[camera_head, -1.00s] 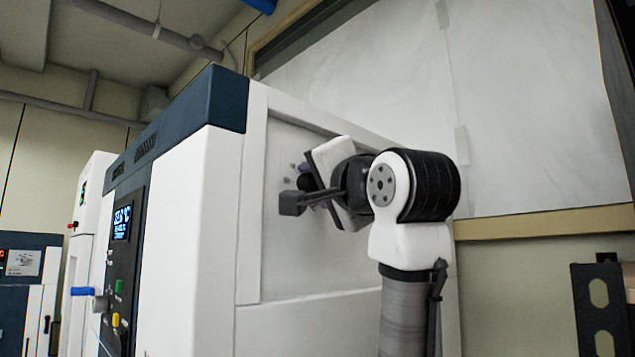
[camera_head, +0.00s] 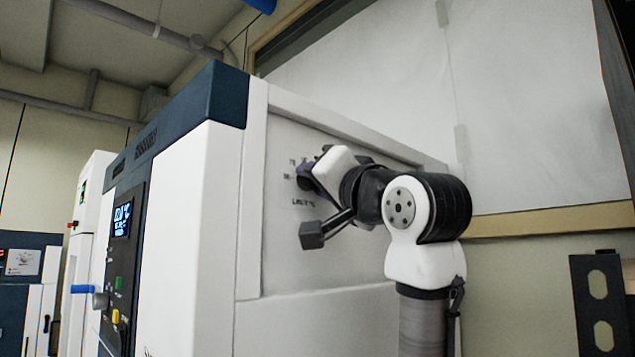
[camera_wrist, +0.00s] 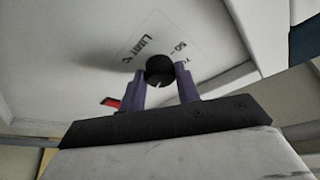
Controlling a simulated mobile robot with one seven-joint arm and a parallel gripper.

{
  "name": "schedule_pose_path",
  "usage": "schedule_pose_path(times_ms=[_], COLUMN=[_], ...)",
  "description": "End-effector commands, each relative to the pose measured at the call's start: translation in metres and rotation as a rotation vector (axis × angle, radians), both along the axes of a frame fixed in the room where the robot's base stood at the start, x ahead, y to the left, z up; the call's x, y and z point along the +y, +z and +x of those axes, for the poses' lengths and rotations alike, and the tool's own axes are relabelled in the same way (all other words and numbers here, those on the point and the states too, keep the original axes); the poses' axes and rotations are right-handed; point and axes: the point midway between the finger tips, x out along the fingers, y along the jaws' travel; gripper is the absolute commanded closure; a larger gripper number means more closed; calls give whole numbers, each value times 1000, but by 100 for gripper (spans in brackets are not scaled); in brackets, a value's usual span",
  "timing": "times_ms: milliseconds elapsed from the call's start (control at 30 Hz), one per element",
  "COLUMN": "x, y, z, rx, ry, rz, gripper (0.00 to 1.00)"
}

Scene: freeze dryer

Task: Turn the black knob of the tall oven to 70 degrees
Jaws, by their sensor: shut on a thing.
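The tall oven (camera_head: 190,230) is white with a dark blue top edge, and its side panel faces my arm. The black knob (camera_wrist: 159,68) sits on that panel beside printed marks, with "LIMIT °C" and "50" legible in the wrist view. A light pointer mark shows on the knob's near edge. My gripper (camera_wrist: 162,80) has its two purple fingers on either side of the knob, shut on it. In the head view my gripper (camera_head: 306,175) reaches the panel from the right, and its fingers mostly hide the knob.
A red part (camera_wrist: 111,102) shows beside the left finger in the wrist view. A black slotted bracket (camera_head: 600,305) stands at the right.

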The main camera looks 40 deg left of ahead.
Motion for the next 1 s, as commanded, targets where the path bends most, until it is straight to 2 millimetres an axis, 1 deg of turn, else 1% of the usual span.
schedule_pose_path(times_ms=[1000], x=[-1], y=[-1], z=[9], rx=[-959], ry=[1], rz=[-76], gripper=[91])
